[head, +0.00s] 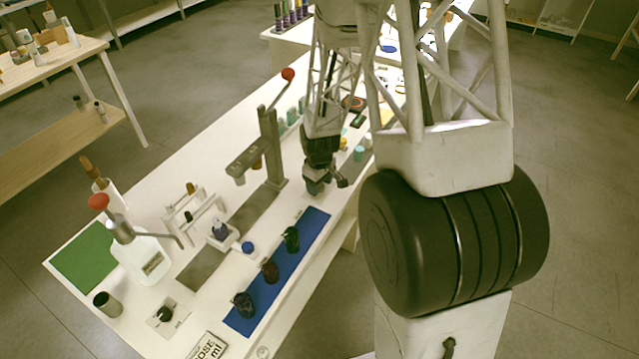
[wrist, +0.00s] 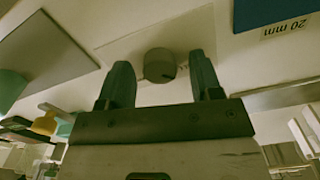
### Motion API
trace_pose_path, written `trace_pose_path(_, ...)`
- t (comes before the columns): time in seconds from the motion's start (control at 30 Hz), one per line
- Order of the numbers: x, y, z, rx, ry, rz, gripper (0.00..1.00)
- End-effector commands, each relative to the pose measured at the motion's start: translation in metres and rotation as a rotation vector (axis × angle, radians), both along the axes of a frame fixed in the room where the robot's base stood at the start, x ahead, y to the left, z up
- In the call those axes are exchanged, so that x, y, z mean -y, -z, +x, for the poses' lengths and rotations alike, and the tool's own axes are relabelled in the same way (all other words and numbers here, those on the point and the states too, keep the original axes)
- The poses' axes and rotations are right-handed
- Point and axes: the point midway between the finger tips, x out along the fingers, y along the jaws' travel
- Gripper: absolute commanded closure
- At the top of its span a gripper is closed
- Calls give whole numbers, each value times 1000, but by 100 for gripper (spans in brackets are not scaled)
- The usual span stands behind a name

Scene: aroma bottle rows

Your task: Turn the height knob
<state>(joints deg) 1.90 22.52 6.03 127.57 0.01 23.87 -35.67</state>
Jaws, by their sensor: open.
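A round grey knob (wrist: 158,65) on a pale plate (wrist: 190,38) shows in the wrist view, lined up between the two fingers of my gripper (wrist: 160,73). The fingers are apart, with a gap on each side of the knob; I cannot tell whether the tips reach down beside it. In the head view my gripper (head: 326,184) is low over the table, by the far end of the blue mat (head: 313,226), and I cannot make out this knob there. A "20 mm" label (wrist: 285,27) lies near the knob.
A press stand with a red-tipped lever (head: 270,150) stands left of my gripper. Several dark bottles (head: 291,239) stand on the blue mat. A white pump bottle (head: 145,258), a second dark knob (head: 165,313) and a dose card (head: 207,347) are toward the near end.

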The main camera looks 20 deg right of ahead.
Motion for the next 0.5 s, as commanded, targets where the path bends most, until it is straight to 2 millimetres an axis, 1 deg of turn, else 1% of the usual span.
trace_pose_path(0.17, 0, 0, 0, 0, 0, 0, 41)
trace_pose_path(0.4, 0, 0, 0, 0, 0, 0, 78)
trace_pose_path(0.5, 0, 0, 0, 0, 0, 0, 90)
